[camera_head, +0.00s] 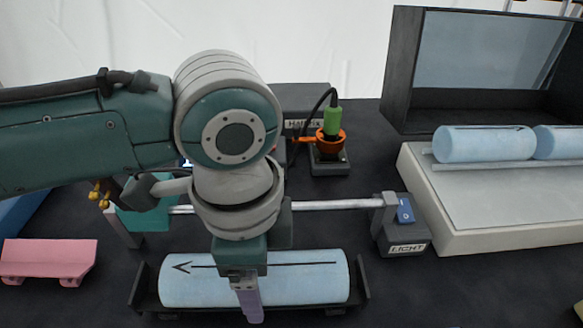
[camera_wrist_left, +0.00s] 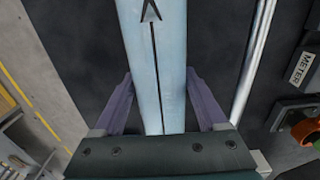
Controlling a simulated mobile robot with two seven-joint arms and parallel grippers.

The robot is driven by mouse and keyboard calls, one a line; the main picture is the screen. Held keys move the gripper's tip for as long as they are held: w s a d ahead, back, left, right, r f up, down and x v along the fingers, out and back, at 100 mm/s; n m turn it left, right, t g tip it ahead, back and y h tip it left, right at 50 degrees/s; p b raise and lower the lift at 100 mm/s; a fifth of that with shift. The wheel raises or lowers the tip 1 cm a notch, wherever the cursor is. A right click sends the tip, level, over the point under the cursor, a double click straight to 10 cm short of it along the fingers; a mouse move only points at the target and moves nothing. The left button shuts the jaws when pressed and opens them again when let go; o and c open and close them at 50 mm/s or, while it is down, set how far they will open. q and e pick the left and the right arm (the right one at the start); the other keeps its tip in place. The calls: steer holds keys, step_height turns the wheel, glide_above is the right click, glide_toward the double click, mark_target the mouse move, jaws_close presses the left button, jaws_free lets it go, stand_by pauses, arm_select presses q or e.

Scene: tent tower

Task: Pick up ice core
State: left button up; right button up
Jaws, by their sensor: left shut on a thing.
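A pale blue ice core (camera_head: 310,284), a cylinder with a black arrow pointing left, lies in a dark cradle (camera_head: 362,290) at the front of the table. My left gripper (camera_head: 248,300) comes down over the core near its middle. In the left wrist view the core (camera_wrist_left: 158,70) runs between the two purple fingers of my left gripper (camera_wrist_left: 162,108), one on each side. The gripper is shut on the core. The core still appears to sit within the cradle; I cannot tell whether it touches the bottom. My right gripper is not in view.
Two more blue cores (camera_head: 484,143) lie on a white tray (camera_head: 500,205) at right, before a dark open box (camera_head: 400,70). A pink stand (camera_head: 48,260) is at left. An orange-ringed device (camera_head: 330,145) stands behind.

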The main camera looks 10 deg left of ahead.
arm_select(q)
jaws_close()
stand_by(0.3)
steer(key=shift+r, duration=0.1)
